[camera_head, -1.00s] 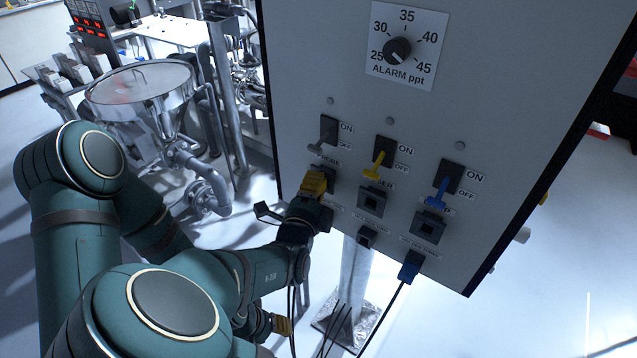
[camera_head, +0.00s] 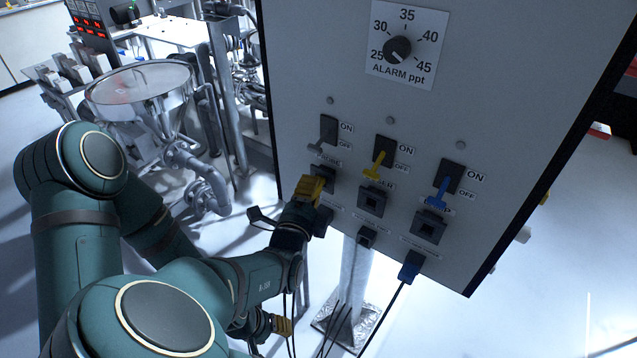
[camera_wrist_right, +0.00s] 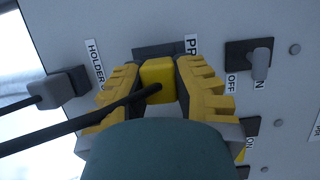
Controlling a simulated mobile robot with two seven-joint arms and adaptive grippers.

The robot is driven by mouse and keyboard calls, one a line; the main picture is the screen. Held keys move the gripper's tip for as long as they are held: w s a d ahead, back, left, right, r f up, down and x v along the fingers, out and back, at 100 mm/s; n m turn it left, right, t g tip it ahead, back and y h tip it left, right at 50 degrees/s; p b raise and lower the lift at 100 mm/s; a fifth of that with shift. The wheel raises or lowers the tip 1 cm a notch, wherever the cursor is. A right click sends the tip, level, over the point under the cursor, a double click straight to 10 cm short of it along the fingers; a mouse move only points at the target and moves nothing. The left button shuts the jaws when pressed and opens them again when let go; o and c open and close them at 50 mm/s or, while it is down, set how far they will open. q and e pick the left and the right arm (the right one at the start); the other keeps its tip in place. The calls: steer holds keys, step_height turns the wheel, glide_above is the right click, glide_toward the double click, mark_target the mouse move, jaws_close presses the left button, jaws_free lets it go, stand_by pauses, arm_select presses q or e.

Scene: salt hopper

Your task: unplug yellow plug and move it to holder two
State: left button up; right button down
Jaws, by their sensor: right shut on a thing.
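My right gripper (camera_head: 309,189) is shut on the yellow plug (camera_wrist_right: 158,82), seen between its yellow fingers in the right wrist view. A black cable runs from the plug to the lower left there. The gripper is at the socket (camera_wrist_right: 150,51) below the grey switch; whether the plug tip is still inside is hidden. Holder two (camera_head: 366,238) is the middle one in the panel's bottom row; its label is unreadable. Yellow fingers, seemingly of my left gripper (camera_head: 282,326), show low in the head view, mostly hidden by my arm; their opening cannot be judged.
The panel (camera_head: 490,90) has grey (camera_head: 317,149), yellow (camera_head: 376,172) and blue (camera_head: 437,193) switches. A grey plug (camera_wrist_right: 46,93) sits left of the gripper in the wrist view. A blue plug (camera_head: 411,266) is in the bottom right holder. A hopper (camera_head: 140,88) stands at left.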

steer(key=shift+s+a, duration=0.55)
steer(key=shift+s, duration=0.25)
steer(key=shift+s+a, duration=0.55)
steer(key=shift+s, duration=0.25)
steer(key=shift+f, duration=0.15)
